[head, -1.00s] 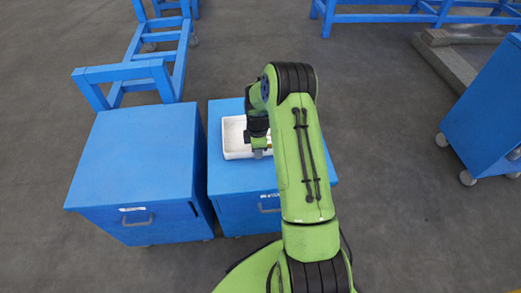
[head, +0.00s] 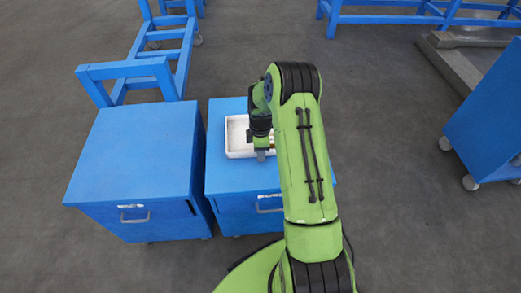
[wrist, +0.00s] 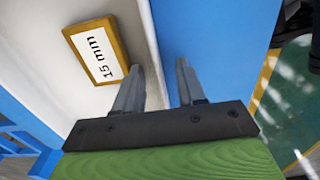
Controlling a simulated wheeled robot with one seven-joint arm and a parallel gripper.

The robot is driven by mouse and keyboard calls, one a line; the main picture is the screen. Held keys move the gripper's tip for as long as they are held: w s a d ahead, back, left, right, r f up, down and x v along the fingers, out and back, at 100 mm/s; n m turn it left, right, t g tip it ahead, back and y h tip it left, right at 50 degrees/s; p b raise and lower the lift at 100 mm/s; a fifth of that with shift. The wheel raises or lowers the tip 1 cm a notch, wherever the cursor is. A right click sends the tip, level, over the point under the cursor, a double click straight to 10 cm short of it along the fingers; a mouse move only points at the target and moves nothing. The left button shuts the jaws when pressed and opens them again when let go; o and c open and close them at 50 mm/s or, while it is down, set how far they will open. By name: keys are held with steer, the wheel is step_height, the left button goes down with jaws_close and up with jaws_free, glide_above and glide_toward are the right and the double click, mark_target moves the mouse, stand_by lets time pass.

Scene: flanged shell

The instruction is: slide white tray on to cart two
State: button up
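The white tray (head: 238,154) lies on top of the right-hand blue cart (head: 226,177), near its middle in the head view. My arm hides its right part. My gripper (head: 262,155) reaches down at the tray's near side. In the wrist view, the gripper (wrist: 160,78) has its two fingers apart, one inside the tray (wrist: 95,110) and one outside. The tray's wall runs between them, with a gap to the outer finger. A label reading "15 mm" (wrist: 96,53) shows in the tray. The left-hand blue cart (head: 135,155) has a bare top.
The two carts stand side by side with a narrow gap between them. A blue frame (head: 125,71) stands behind the left cart. Another blue cart (head: 485,125) on castors is at the right edge. Grey floor (head: 390,150) is clear between it and my arm.

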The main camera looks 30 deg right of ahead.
step_height(320, 180, up, 16)
steer(key=p, duration=0.5)
steer(key=shift+f, duration=0.15)
steer(key=s+a+r+m+t+p, duration=0.1)
steer(key=s+a+r+m+p, duration=0.2)
steer(key=r, duration=0.7)
steer(key=s+a+r+m+t+p, duration=0.15)
steer(key=s+a+r, duration=0.35)
steer(key=r, duration=0.5)
steer(key=s+a+r+m+t+p, duration=0.1)
steer(key=s+a+r+m+p, duration=0.1)
steer(key=s, duration=0.7)
steer(key=s+a+r+m+t+p, duration=0.2)
steer(key=s+r+m, duration=0.4)
steer(key=s, duration=0.3)
steer(key=shift+s+a+r+p, duration=0.15)
steer(key=shift+a+r+p, duration=0.5)
steer(key=shift+a+r, duration=0.4)
steer(key=shift+a+f+m, duration=0.1)
steer(key=shift+f+m, duration=0.05)
steer(key=shift+m, duration=0.1)
